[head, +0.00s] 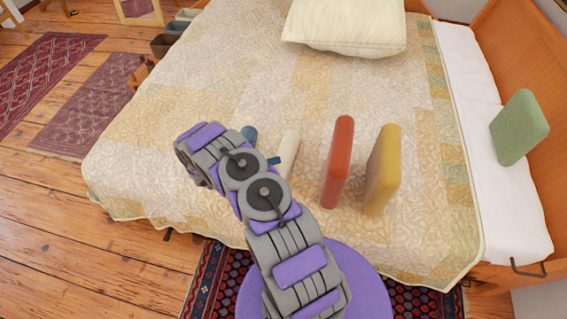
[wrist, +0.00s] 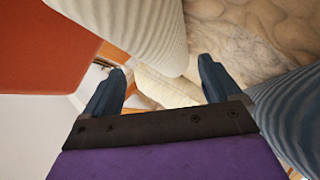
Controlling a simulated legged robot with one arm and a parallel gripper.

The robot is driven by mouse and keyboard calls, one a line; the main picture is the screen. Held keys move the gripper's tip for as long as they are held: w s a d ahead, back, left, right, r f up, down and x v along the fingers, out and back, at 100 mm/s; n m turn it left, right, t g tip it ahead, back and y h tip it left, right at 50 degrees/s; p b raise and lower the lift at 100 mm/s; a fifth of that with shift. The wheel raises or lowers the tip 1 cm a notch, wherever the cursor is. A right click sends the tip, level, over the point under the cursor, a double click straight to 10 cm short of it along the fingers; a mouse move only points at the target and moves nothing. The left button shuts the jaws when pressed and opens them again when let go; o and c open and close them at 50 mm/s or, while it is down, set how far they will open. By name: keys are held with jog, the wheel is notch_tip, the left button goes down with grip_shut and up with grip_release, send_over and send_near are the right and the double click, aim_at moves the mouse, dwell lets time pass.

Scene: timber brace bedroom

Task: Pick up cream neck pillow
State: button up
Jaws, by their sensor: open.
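The cream neck pillow (head: 289,150), a pale roll, stands on the quilt left of the red cushion in the head view, partly hidden by my arm. In the wrist view its ribbed cream side (wrist: 130,30) is large and close, above my fingers. My gripper (wrist: 160,85) is open, its two dark blue fingers apart. No part of the roll is clearly held between them. In the head view my arm hides most of the gripper; a small blue finger part shows beside the roll.
A blue roll (head: 250,133) is close on the left; its ribbed side (wrist: 290,110) shows in the wrist view. The red cushion (head: 340,160) and yellow cushion (head: 384,170) stand to the right. A green cushion (head: 520,127) and large cream pillow (head: 345,25) lie farther off.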

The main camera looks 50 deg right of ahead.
aim_at(284, 161)
jog(key=b+x, duration=0.1)
jog(key=x, duration=0.5)
jog(key=shift+f+b, duration=0.15)
jog(key=shift+b, duration=0.25)
jog(key=shift+a, duration=0.1)
jog(key=shift+c, duration=0.2)
jog(key=shift+a, duration=0.1)
jog(key=shift+c, duration=0.8)
jog(key=c, duration=0.7)
